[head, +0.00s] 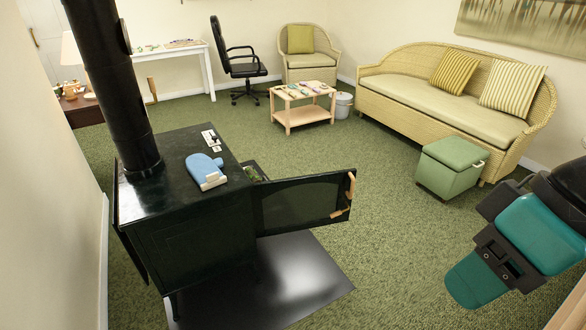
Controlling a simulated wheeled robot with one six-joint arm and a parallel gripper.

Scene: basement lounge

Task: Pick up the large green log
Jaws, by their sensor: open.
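I cannot make out a large green log as a clear object. A small patch of green pieces (253,173) shows behind the open stove door, mostly hidden by it and the stove body. The black stove (190,240) stands at the left, its door (300,203) swung out to the right. Teal and black parts of my arm show at the right edge, well apart from the stove. I cannot make out any gripper fingertips there, and nothing held is visible.
A blue mitt-like item (205,170) lies on the stove top. A dark floor plate (270,285) lies under the stove. A green ottoman (452,167), wicker sofa (440,100) and low table (303,105) stand farther back. Green carpet (375,200) is clear between stove and ottoman.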

